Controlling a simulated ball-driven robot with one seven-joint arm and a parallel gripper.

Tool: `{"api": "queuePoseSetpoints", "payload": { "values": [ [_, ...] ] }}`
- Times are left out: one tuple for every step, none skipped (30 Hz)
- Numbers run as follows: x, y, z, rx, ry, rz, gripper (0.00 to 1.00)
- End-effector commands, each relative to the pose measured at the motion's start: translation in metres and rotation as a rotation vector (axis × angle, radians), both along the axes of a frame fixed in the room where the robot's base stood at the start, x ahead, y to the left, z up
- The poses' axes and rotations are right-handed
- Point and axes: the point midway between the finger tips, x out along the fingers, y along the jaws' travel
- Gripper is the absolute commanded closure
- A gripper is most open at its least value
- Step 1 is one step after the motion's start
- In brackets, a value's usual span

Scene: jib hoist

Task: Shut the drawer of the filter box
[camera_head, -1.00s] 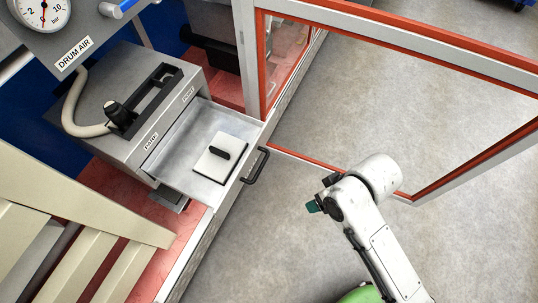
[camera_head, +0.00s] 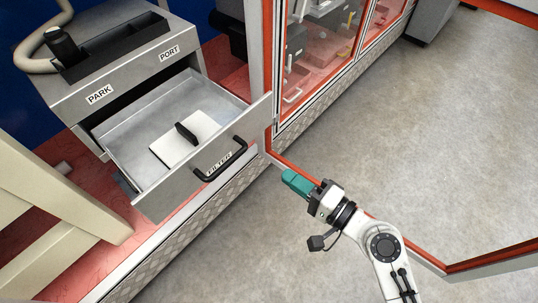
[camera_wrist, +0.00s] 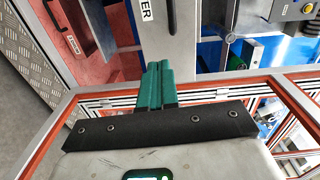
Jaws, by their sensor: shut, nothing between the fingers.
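The filter box (camera_head: 115,75) is a grey metal case with PARK and PORT labels. Its drawer (camera_head: 192,187) is pulled out, with a black handle (camera_head: 222,163) and a FILTER label on its front. A white plate with a black grip (camera_head: 188,139) lies in the drawer. My gripper (camera_head: 290,178) has teal fingers, is shut and empty, and is to the right of the drawer front, apart from it. In the wrist view the shut fingers (camera_wrist: 158,82) point toward a grey panel with a partly seen label (camera_wrist: 146,10), apparently the drawer front.
A red-framed clear panel (camera_head: 330,60) stands behind and right of the drawer. Beige slats (camera_head: 60,215) stand at the left. A hose (camera_head: 40,38) runs to the box top. Grey floor (camera_head: 440,130) is open at the right.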

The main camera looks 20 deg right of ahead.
Motion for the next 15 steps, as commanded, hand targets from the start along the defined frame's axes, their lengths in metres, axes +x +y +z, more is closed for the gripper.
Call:
{"api": "queuePoseSetpoints", "payload": {
  "values": [
    [0.002,0.0,-0.005,0.026,-0.003,-0.008,1.0],
    [0.003,-0.001,-0.004,0.037,-0.003,-0.013,1.0],
    [0.004,0.0,-0.003,0.046,-0.004,-0.016,1.0],
    [0.005,0.0,-0.003,0.051,-0.004,-0.018,1.0],
    [0.007,0.001,-0.002,0.054,-0.005,-0.018,1.0],
    [0.01,0.003,-0.001,0.055,-0.005,-0.019,1.0],
    [0.012,0.004,-0.001,0.054,-0.005,-0.019,1.0],
    [0.015,0.006,0.0,0.055,-0.006,-0.018,1.0],
    [0.02,0.009,0.0,0.054,-0.007,-0.019,1.0],
    [0.024,0.012,0.0,0.054,-0.006,-0.018,1.0],
    [0.028,0.015,0.0,0.054,-0.007,-0.017,1.0],
    [0.034,0.02,0.0,0.053,-0.006,-0.016,1.0],
    [0.039,0.023,0.0,0.053,-0.006,-0.016,1.0],
    [0.044,0.027,0.0,0.054,-0.006,-0.016,1.0],
    [0.051,0.031,0.0,0.053,-0.006,-0.017,1.0]
  ]
}}
